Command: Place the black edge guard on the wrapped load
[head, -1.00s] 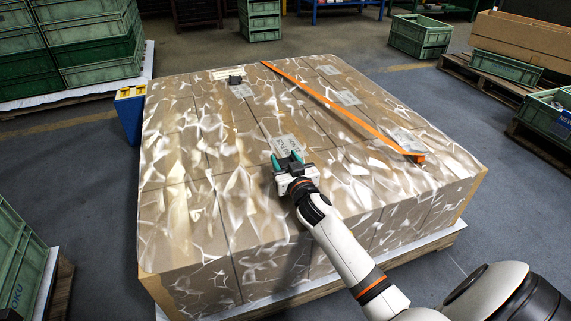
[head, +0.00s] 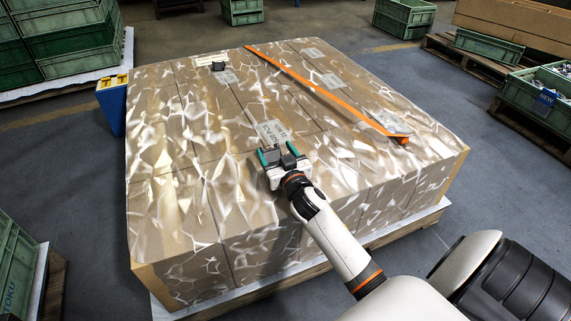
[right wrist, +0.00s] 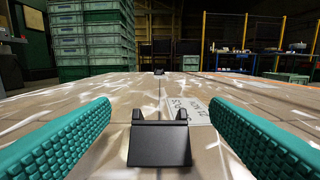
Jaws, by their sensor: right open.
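The wrapped load (head: 190,150) is a wide block of brown cartons under shiny clear film, on a pallet. A black edge guard (right wrist: 160,142), an angled piece with a flat face and a raised back, sits between my right fingers in the right wrist view, apart from both. In the head view a dark shape shows between the fingers, partly hidden by the gripper. My right gripper (head: 278,153) is open at the load's top, its teal pads either side of the guard. Whether the guard rests fully on the film is hard to tell. My left gripper is out of view.
A small dark piece (head: 218,66) lies at the load's far edge. An orange strap (head: 325,92) crosses the top at right, and a paper label (head: 273,131) lies just beyond my gripper. A blue box (head: 113,103) stands at the left. Green crates (head: 70,45) surround the floor.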

